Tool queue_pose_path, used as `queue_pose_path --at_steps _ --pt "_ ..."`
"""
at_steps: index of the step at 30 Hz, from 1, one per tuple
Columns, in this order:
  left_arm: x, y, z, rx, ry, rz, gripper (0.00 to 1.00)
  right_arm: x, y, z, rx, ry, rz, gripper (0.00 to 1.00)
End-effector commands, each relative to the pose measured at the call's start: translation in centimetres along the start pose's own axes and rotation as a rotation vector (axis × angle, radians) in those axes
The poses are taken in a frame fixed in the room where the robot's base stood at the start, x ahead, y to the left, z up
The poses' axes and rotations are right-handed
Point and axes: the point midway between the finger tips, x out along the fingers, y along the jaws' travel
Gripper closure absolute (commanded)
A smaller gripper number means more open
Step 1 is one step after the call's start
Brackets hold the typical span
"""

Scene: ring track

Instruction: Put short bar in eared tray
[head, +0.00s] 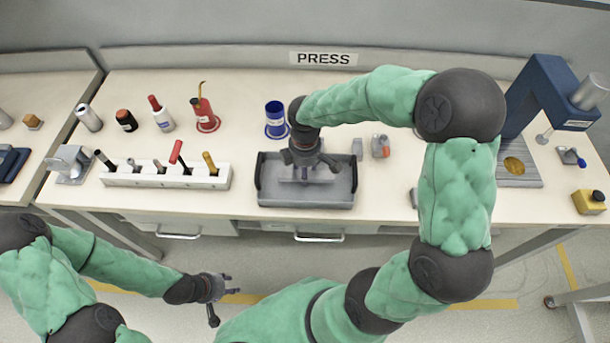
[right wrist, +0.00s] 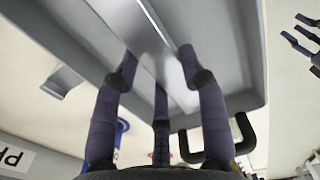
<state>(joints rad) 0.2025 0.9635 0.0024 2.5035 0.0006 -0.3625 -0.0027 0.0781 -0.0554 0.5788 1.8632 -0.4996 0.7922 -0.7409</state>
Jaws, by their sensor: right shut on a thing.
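The eared tray (head: 305,204) is a grey, shallow, open tray with dark ears at its ends, near the front edge of the bench. My right gripper (head: 307,172) reaches down into it from above. In the right wrist view, its fingers are shut on the short bar (right wrist: 158,50), a shiny light grey metal piece, inside the tray's walls. The fingers cover part of the bar, and I cannot tell whether it touches the tray floor. A black ear (right wrist: 245,135) also shows there. My left gripper (head: 221,297) is open and empty, in front of the bench.
A white rack (head: 140,180) with several tools stands left of the tray. Small grey blocks (head: 357,148) lie close to the tray's right. A blue press (head: 540,95) stands at the right.

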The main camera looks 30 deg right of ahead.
Motion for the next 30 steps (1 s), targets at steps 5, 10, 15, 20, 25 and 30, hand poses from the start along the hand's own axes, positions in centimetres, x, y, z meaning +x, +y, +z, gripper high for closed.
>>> queue_pose_path --at_steps 5,10,15,20,25,30 --pt "0.9 -0.3 0.0 0.000 0.000 0.000 0.60 2.3 -0.1 0.0 0.000 0.000 -0.002 0.94" --pt "0.8 -0.3 0.0 0.000 0.000 0.000 0.60 2.1 -0.1 0.0 0.000 0.000 -0.001 0.94" --pt "0.9 -0.3 0.0 0.000 0.000 0.000 0.60 2.5 -0.1 0.0 0.000 0.000 -0.001 0.94" --pt "0.9 -0.3 0.0 0.000 0.000 0.000 0.60 2.5 -0.1 0.0 0.000 0.000 -0.002 0.34" --pt "0.9 -0.3 0.0 0.000 0.000 0.000 0.60 2.5 -0.1 0.0 0.000 0.000 -0.002 0.34" --pt "0.8 -0.3 0.0 0.000 0.000 0.000 0.60 2.2 -0.1 0.0 0.000 0.000 -0.001 0.34"
